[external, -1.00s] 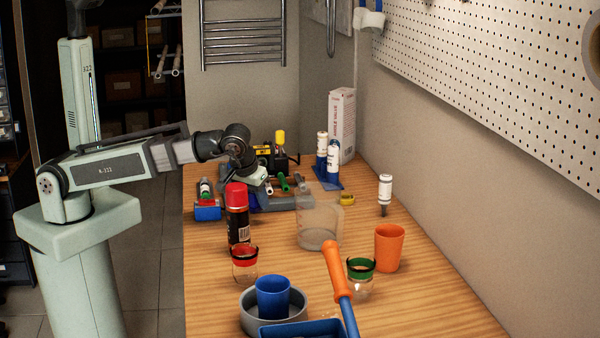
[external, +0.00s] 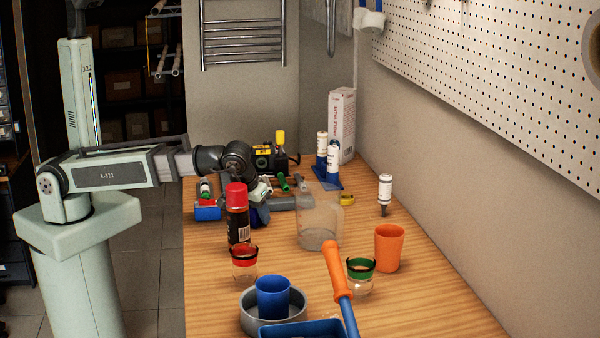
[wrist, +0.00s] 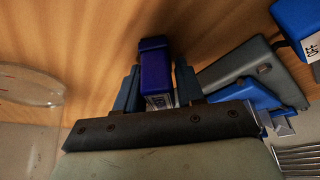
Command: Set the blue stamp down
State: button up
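The blue stamp (wrist: 155,68) is a dark blue block with a white printed label low on its side. In the wrist view it stands between the two fingers of my gripper (wrist: 157,88), which appear shut on it. In the external view my gripper (external: 259,208) is low over the far left part of the table, partly hidden behind the red-capped can. A dark blue patch there looks like the stamp (external: 261,217). I cannot tell whether its base touches the wood.
A grey holder (external: 290,203) with several items lies just beyond my gripper. The red-capped can (external: 237,212) stands in front of it and a clear container (external: 319,225) to the right. Jars, an orange cup (external: 389,248) and a blue cup (external: 272,297) stand nearer.

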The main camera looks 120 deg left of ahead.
jog(key=o, duration=0.3)
jog(key=v, duration=1.2)
jog(key=shift+r, duration=0.15)
dwell(0.4)
